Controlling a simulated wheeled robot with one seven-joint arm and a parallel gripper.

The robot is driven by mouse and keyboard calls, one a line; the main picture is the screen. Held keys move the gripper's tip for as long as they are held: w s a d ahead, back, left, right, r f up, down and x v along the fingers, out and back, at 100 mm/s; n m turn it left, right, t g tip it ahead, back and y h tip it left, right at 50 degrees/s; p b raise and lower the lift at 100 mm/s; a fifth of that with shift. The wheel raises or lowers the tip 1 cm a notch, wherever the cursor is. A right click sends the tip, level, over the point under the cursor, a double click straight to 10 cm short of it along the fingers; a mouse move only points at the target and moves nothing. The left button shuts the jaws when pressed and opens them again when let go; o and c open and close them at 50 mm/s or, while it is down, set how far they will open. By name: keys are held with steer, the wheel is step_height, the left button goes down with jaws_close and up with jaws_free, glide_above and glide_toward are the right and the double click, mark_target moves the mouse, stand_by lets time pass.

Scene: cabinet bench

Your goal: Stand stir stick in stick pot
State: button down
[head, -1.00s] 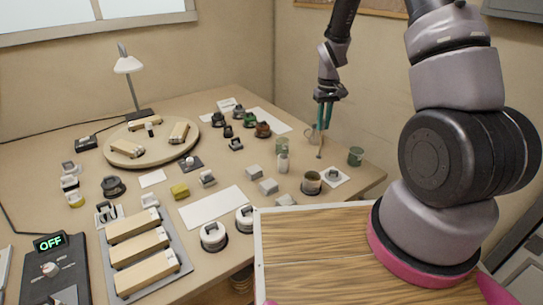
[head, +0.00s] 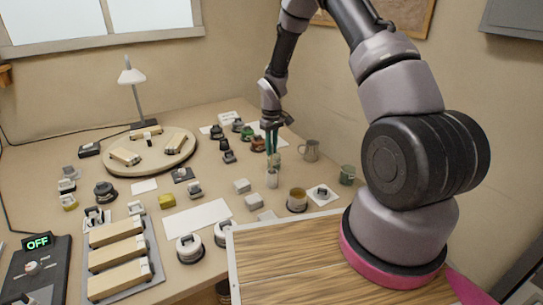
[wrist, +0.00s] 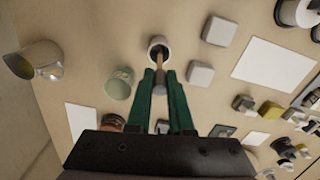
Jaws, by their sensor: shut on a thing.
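My gripper (head: 271,148) points down above the bench, its green fingers shut on a thin brown stir stick. In the wrist view the stick (wrist: 159,64) runs from between the fingertips (wrist: 160,88) to the mouth of a small whitish stick pot (wrist: 152,42). The pot stands upright on the bench, and in the head view the pot (head: 272,181) is right below my fingers. The stick's lower end lies over or inside the pot's mouth; I cannot tell how deep. The fingers hide the stick's upper part.
A pale green cup (wrist: 118,84) stands close beside the pot. A white sheet (head: 197,219) lies to the left.

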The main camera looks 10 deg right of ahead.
steer(key=shift+f, duration=1.45)
steer(key=c, duration=0.8)
jaws_free()
